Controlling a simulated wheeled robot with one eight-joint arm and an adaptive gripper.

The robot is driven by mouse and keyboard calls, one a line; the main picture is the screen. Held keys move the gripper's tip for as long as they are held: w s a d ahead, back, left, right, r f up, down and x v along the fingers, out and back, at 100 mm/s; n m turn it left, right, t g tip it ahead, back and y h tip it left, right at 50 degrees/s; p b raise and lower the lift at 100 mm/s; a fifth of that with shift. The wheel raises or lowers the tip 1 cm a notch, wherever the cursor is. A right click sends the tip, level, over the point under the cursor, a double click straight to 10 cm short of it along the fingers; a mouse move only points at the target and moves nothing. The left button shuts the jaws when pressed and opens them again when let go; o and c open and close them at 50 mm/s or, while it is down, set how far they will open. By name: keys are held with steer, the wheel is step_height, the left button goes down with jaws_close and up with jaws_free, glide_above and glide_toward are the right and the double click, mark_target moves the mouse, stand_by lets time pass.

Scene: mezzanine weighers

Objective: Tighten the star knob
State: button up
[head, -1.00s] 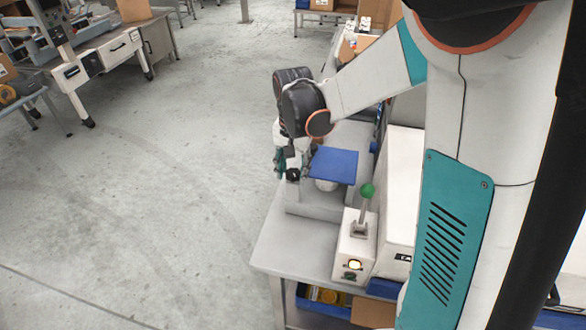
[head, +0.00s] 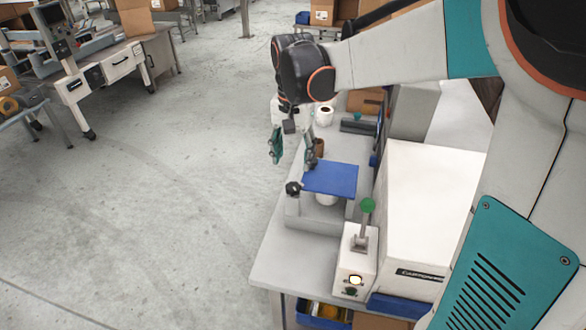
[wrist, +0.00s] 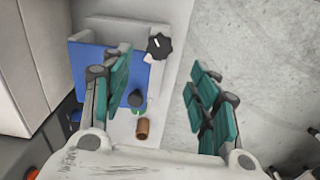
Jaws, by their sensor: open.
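The black star knob (head: 293,188) sits on the left side of the grey weigher body (head: 308,208), beside the blue plate (head: 330,180). In the wrist view the knob (wrist: 158,46) shows with a pale mark on it, ahead of my fingers and beside the blue plate (wrist: 90,62). My gripper (head: 292,150) has teal fingers spread apart with nothing between them. It is above and beyond the knob, not touching it. In the wrist view my gripper (wrist: 163,85) has one finger over the plate and the other over the floor.
A box with a green-topped lever (head: 367,205) stands in front of the weigher, with a large white cabinet (head: 430,200) to its right. A brown cylinder (wrist: 143,129) and a white roll (head: 324,115) stand behind the plate. Open floor (head: 150,220) lies to the left.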

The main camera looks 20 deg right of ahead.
steer(key=shift+r, duration=1)
steer(key=shift+s, duration=0.1)
